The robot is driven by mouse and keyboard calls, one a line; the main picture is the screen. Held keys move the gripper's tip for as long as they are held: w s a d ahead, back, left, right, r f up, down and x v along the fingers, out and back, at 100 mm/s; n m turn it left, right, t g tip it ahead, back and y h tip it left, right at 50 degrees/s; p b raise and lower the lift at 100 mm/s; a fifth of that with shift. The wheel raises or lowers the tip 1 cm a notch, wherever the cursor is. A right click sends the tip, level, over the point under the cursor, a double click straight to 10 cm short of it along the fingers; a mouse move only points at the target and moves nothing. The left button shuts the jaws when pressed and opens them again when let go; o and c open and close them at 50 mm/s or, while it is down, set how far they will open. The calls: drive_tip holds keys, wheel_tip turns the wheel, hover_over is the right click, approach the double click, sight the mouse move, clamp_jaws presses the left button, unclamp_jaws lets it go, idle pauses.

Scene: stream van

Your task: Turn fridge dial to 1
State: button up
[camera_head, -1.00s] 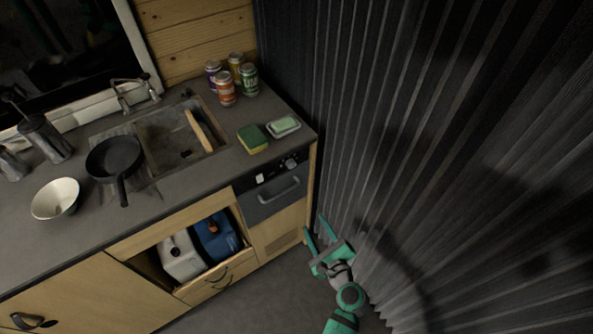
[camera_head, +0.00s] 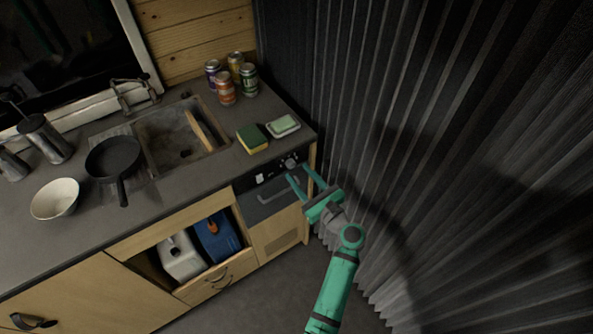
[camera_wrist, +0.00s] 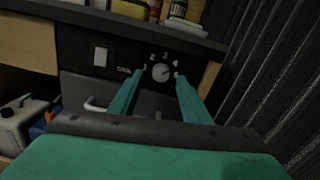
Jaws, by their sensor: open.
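The fridge dial (camera_wrist: 161,73) is a small round light-grey knob on the black control panel, with small markings around it. In the head view the dial (camera_head: 291,162) shows at the right of the panel, under the counter edge. My gripper (camera_head: 299,172) is open and empty, just in front of the panel. In the wrist view its two green fingers (camera_wrist: 158,77) point at the panel, one on each side of the dial's line of sight. I cannot tell whether they touch it. The number the dial points to is too small to read.
A white switch (camera_wrist: 100,56) sits left of the dial. The fridge front has a handle (camera_head: 278,190) below the panel. A sponge (camera_head: 252,138), a soap dish (camera_head: 283,126) and several cans stand on the counter above. A pleated dark curtain (camera_head: 400,130) borders the right side.

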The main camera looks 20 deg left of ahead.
sight(291, 164)
drive_tip(key=shift+x, duration=1.4)
drive_tip(key=shift+w, duration=0.15)
drive_tip(key=c, duration=1)
